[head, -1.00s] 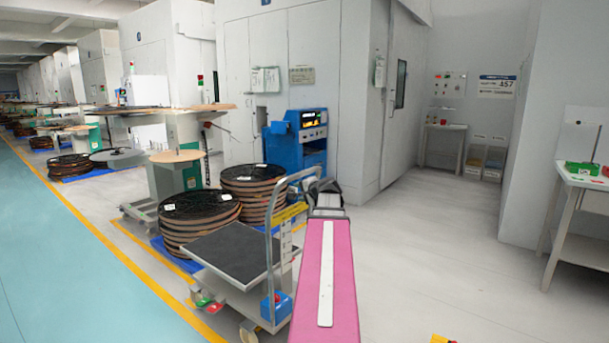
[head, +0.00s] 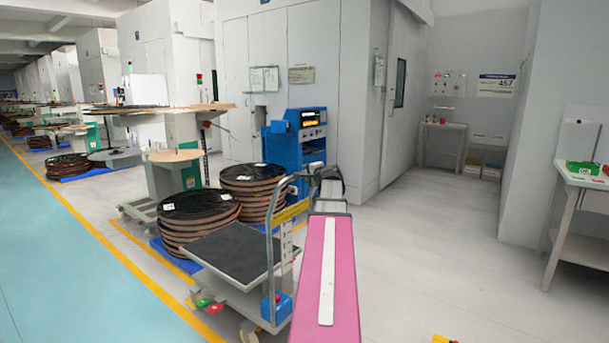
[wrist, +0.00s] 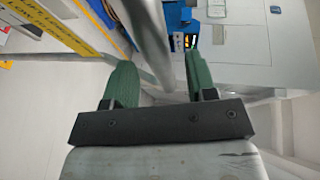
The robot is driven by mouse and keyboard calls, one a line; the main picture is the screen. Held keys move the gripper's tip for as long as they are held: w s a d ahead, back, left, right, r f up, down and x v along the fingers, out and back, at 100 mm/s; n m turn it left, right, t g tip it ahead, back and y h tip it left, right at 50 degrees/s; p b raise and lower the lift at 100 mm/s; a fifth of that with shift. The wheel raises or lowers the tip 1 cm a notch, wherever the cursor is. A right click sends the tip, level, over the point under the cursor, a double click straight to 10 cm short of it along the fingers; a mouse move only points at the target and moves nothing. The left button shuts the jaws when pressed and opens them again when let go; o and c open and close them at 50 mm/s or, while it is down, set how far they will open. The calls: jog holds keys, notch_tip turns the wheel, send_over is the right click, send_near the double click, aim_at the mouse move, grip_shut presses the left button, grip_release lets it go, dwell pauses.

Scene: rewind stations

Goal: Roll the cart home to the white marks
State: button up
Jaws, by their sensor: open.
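The cart is a low platform trolley with a dark grey deck (head: 228,252) and an upright grey tube handle (head: 268,232), in the lower middle of the head view. My gripper (head: 325,179) is at the top of the handle, partly hidden behind my pink arm. In the wrist view my gripper (wrist: 160,75) has its green fingers apart. The grey handle tube (wrist: 148,38) runs between them, and neither finger is clearly closed on it. I cannot make out the white marks in either view.
Stacks of dark reels (head: 198,216) stand just behind the cart, near a blue machine (head: 300,145). A yellow floor line (head: 130,270) runs on the left beside a turquoise aisle. A table (head: 577,190) stands at the right.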

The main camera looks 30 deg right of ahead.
jog(key=shift+w+f, duration=0.15)
jog(key=shift+w, duration=0.6)
jog(key=shift+w+f, duration=0.15)
jog(key=shift+w, duration=0.55)
